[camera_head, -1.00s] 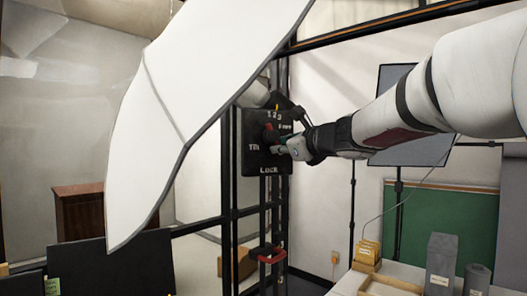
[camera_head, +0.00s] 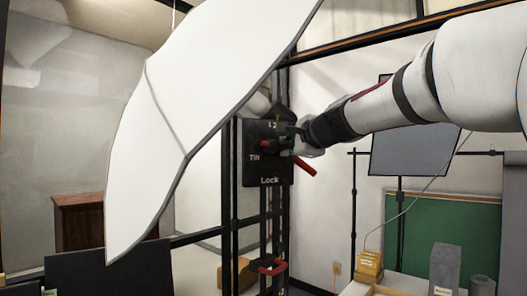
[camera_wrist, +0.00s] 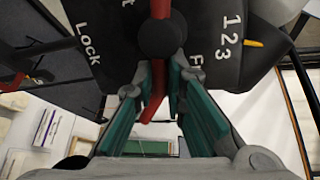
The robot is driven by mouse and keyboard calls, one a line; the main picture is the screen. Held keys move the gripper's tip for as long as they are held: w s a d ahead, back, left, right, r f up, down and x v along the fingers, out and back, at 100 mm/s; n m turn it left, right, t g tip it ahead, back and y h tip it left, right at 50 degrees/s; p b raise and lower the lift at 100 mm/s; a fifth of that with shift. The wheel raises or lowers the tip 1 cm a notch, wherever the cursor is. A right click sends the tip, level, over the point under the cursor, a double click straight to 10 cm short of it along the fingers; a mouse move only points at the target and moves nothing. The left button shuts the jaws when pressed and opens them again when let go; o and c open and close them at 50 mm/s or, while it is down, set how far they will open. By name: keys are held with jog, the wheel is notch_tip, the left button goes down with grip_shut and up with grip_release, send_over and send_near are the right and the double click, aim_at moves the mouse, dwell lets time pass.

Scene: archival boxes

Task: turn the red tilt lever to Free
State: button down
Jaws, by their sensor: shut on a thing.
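The black panel (camera_head: 252,166) stands upright on a dark post, with "Tilt" at its left and "Lock" at its bottom. In the wrist view, the red tilt lever (camera_wrist: 154,103) runs from the black round hub (camera_wrist: 163,38) down between my fingers. "Lock" is at the left; a partly covered label starting "Fr" is by the right finger. My gripper (camera_wrist: 165,75) is shut on the lever, close to the hub. In the head view, my gripper (camera_head: 293,142) is at the panel's right side, and the lever's red end (camera_head: 305,166) sticks out below it, toward the lower right.
A large white reflector panel (camera_head: 160,120) hangs just left of the black panel. A red handle (camera_head: 268,265) is lower on the post. A table with grey boxes (camera_head: 444,268) is at the lower right, before a green board (camera_head: 420,220).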

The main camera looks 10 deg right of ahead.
jog(key=shift+r+n+h, duration=0.3)
jog(key=shift+r+n, duration=0.05)
jog(key=shift+n, duration=0.55)
jog(key=c, duration=1.6)
grip_release()
jog(key=shift+c, duration=0.2)
jog(key=shift+s, duration=0.1)
jog(key=v, duration=1.2)
jog(key=shift+f, duration=0.1)
